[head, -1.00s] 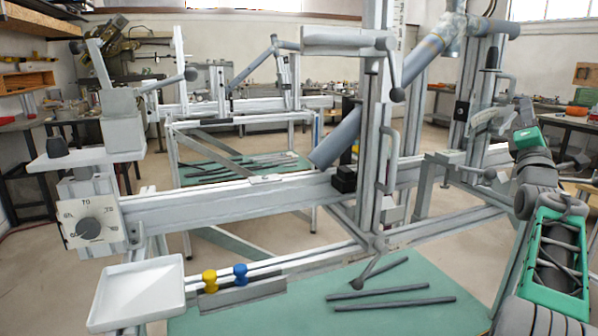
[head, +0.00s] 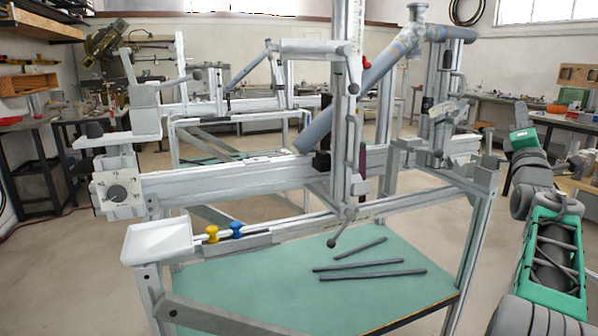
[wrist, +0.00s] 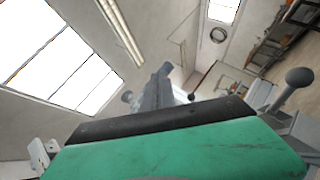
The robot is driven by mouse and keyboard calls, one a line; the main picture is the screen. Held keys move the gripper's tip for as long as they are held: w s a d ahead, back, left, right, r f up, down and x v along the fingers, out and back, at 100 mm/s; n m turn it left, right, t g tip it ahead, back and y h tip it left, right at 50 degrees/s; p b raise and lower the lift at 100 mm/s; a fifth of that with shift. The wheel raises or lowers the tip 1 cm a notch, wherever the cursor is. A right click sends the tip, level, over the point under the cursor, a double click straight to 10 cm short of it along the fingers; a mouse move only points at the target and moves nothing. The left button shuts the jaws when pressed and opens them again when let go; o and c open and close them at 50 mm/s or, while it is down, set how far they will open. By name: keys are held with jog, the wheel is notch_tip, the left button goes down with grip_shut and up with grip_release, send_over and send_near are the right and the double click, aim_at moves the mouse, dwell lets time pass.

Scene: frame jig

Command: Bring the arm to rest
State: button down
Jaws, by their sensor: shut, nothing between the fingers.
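My arm stands folded upright at the right edge of the head view, its green and grey links beside the jig. My gripper (head: 521,112) is at the top of the arm, small and dark, pointing up; it is shut and holds nothing. In the wrist view a green housing with a black edge (wrist: 165,135) fills the bottom, and the fingertips are hard to make out there. The frame jig (head: 235,183) stands to the left of my arm, and a gap of floor shows between them.
The jig carries a dial box (head: 117,193), a white tray (head: 157,241), a yellow knob (head: 212,234) and a blue knob (head: 236,229). Dark tubes (head: 360,265) lie on its green lower shelf (head: 270,285). Benches line the walls.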

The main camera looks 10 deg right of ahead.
jog(key=w+a+f+m+g+y+p, duration=0.1)
jog(key=w+a+m+g+y+p, duration=0.15)
jog(key=w+a+p, duration=0.4)
jog(key=w+a+f+m+g+y+p, duration=0.1)
jog(key=w+a+m+y+p, duration=0.2)
jog(key=a, duration=0.6)
jog(key=s+a+f+m+g+y+p, duration=0.2)
jog(key=a+f+y+p, duration=0.15)
jog(key=a, duration=0.45)
jog(key=s+a+f+m+g+y+p, duration=0.1)
jog(key=a+f+m+g+y+p, duration=0.2)
jog(key=a, duration=0.6)
jog(key=s+a+f+m+g+p, duration=0.2)
jog(key=s+a, duration=0.4)
jog(key=s, duration=0.3)
jog(key=s+a+f+m+g+y+p, duration=0.1)
jog(key=s+a+f+g+p, duration=0.3)
jog(key=s, duration=0.5)
jog(key=s+a+f+m+g+p, duration=0.3)
jog(key=s+a+f+m+p, duration=0.1)
jog(key=s+a, duration=0.3)
jog(key=s+p, duration=0.1)
jog(key=s, duration=0.1)
jog(key=shift+s+a+f+g+y, duration=0.35)
jog(key=shift+y, duration=0.05)
